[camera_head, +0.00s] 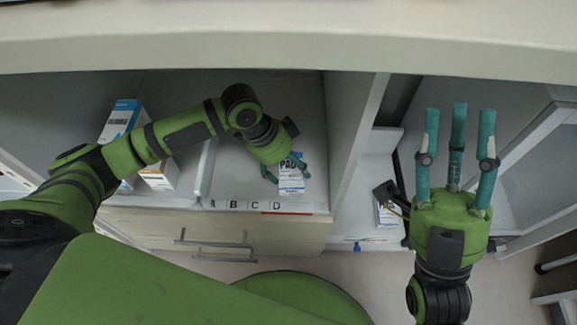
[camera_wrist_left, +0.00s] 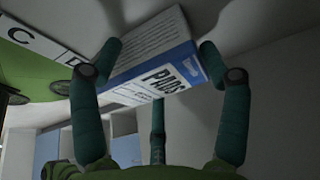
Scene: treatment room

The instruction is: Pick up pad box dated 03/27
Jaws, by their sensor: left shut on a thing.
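A white and blue pad box (camera_head: 291,184) is in the shelf bay behind the letter D. In the left wrist view the box (camera_wrist_left: 150,62) shows a blue band and the word PADS; the date cannot be read. My left gripper (camera_head: 285,173) is shut on this box, with green fingers on both sides of it in the left wrist view (camera_wrist_left: 158,75). I cannot tell whether the box touches the shelf. My right gripper (camera_head: 457,140) is open and empty, its three fingers spread upward, at the right.
Letter labels A to D (camera_head: 245,205) run along the shelf's front edge. A blue and white box (camera_head: 122,118) and a white box (camera_head: 161,177) stand at the left, beyond a low divider (camera_head: 206,166). A side panel (camera_head: 357,130) rises right of the pad box. A drawer (camera_head: 215,232) is below.

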